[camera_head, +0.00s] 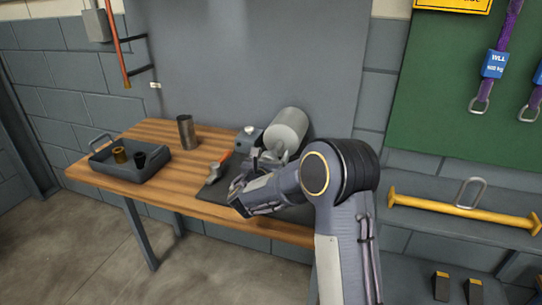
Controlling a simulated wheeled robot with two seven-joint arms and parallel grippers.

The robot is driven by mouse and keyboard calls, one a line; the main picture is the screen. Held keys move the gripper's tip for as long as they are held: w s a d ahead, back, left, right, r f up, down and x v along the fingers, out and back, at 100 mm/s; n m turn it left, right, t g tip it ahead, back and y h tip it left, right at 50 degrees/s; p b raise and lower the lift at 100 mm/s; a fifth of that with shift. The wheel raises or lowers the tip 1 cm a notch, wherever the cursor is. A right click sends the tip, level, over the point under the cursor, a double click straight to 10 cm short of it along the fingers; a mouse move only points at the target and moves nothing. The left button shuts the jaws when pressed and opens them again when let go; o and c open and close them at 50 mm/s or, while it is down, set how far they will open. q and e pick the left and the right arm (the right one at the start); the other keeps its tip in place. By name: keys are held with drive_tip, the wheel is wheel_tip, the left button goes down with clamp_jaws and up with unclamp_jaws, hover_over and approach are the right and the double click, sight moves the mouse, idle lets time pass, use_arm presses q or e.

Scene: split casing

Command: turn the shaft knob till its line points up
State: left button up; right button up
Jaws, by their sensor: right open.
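A grey casing with a large rounded cylinder (287,130) stands on a dark mat (218,196) at the right part of the wooden bench. My right arm crosses in front of it and hides its lower part. I cannot make out the shaft knob or its line. My right gripper (243,190) is low in front of the casing, above the mat, open. Its fingertips are small and partly hidden by the wrist, and I cannot tell whether they touch anything. My left gripper is not in view.
A grey tray (104,169) holds a brass ring (119,155) and a dark ring (140,159). A metal cylinder (187,132) stands behind. An orange-handled tool (220,166) lies left of the casing. A small blue-grey box (248,139) is beside it. The bench (165,185) is clear at front middle.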

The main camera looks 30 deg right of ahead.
drive_tip(key=shift+c, duration=0.4)
drive_tip(key=c, duration=0.9)
drive_tip(key=shift+f+m+b, duration=0.15)
drive_tip(key=shift+m+b, duration=0.15)
drive_tip(key=shift+b, duration=0.5)
drive_tip(key=m+b, duration=0.4)
drive_tip(key=b, duration=0.3)
drive_tip(key=m+b, duration=0.5)
drive_tip(key=b, duration=0.2)
drive_tip(key=m+b, duration=0.5)
drive_tip(key=b, duration=0.2)
drive_tip(key=shift+s+d+f+b, duration=0.1)
drive_tip(key=shift+s+f+b, duration=0.05)
drive_tip(key=shift+f+b, duration=0.15)
drive_tip(key=shift+r+m+b, duration=0.2)
drive_tip(key=shift+m+b, duration=1.1)
drive_tip(key=shift+m, duration=0.1)
drive_tip(key=o, duration=1)
drive_tip(key=shift+r, duration=0.1)
